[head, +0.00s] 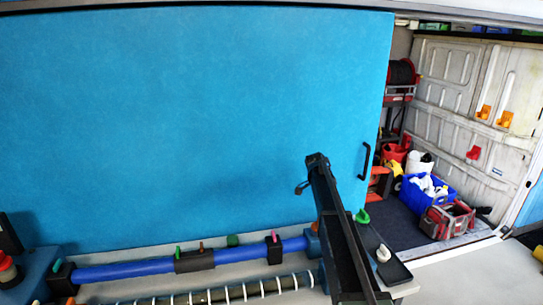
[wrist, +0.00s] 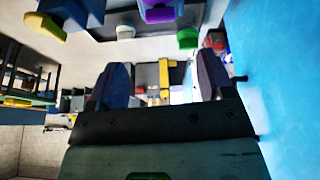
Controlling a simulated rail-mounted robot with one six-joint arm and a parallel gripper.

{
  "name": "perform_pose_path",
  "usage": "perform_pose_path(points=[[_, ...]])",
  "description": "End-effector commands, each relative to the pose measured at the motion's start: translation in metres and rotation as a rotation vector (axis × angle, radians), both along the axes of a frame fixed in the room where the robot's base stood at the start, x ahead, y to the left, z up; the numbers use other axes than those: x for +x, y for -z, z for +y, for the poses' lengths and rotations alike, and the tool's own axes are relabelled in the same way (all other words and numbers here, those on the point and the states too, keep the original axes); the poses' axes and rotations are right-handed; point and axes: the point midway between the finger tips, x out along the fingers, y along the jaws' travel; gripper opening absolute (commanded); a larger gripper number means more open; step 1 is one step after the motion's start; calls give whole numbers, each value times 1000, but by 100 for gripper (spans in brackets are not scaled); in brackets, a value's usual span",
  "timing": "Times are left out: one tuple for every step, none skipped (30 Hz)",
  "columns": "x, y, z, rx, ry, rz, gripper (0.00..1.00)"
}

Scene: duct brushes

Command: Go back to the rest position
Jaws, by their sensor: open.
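My gripper (wrist: 162,80) shows in the wrist view with its two dark fingers apart and nothing between them. In the head view my dark arm rises from the lower right in front of a large blue panel. I cannot make out the fingers there. No object is held.
The blue panel (head: 200,110) has a black handle (head: 365,162). A blue tube (head: 125,271) and a white-ringed hose (head: 235,292) lie along the bottom. At right, an opening shows a blue crate (head: 422,198) and a red-grey tool bag (head: 447,222).

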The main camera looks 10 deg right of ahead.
Motion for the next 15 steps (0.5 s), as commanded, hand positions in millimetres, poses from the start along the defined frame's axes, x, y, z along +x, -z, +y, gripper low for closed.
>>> perform_pose_path(points=[[-3,1,2,9,-82,37,74],[-12,2,6,23,-160,68,74],[-39,3,15,51,-286,117,74],[-68,6,27,77,-400,155,74],[-97,10,41,104,-511,189,74],[-134,16,60,137,-654,224,74],[-162,20,75,159,-757,245,74],[-189,23,89,181,-854,263,74],[-225,28,107,208,-975,282,74],[-251,32,121,226,-1059,291,74],[-277,35,133,242,-1134,297,74],[-309,39,149,261,-1223,302,74],[-331,42,159,273,-1276,304,74],[-351,45,167,283,-1320,303,74],[-373,47,177,295,-1358,301,74]])
